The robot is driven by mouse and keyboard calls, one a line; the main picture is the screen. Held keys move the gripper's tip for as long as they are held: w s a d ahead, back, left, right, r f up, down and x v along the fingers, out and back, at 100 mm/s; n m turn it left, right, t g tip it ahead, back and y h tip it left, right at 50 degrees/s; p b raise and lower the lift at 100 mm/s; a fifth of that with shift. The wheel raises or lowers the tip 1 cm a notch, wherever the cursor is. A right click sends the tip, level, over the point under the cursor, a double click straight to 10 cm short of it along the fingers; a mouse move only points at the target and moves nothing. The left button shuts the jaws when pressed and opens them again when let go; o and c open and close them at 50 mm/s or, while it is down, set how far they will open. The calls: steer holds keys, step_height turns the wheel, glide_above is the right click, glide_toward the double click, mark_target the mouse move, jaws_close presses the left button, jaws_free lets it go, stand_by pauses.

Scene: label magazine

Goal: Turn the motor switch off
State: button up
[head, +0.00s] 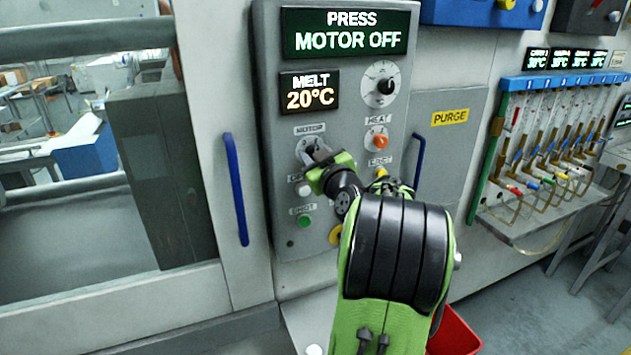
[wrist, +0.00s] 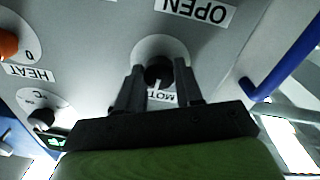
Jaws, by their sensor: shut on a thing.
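The motor switch is a black rotary knob on a round pale plate, under the MOTOR label (head: 309,129) on the grey control panel (head: 340,220). In the wrist view the motor switch (wrist: 158,72) sits between the two fingers of my gripper (wrist: 158,84), with a white pointer mark on it. My gripper (head: 312,150) is shut on the switch. Which setting the pointer marks cannot be told. The display (head: 345,31) reads PRESS MOTOR OFF.
The orange HEAT knob (head: 377,141), a MELT 20°C display (head: 309,92) and a dial (head: 381,84) are on the same panel. A white button (head: 304,190) and green SHOT button (head: 304,221) lie below the switch. Blue handles (head: 236,190) flank the panel. A red bin (head: 455,332) stands below right.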

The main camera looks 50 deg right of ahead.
steer(key=n+b, duration=0.8)
steer(key=b, duration=0.3)
steer(key=shift+f+b, duration=0.2)
steer(key=shift+b, duration=0.2)
steer(key=shift+r+n, duration=0.1)
steer(key=shift+n, duration=0.2)
steer(key=o, duration=1)
steer(key=shift+o, duration=0.2)
steer(key=shift+s+a, duration=0.1)
steer(key=b+v, duration=0.1)
steer(key=v, duration=1.4)
steer(key=shift+s+b, duration=0.3)
steer(key=shift+b, duration=0.1)
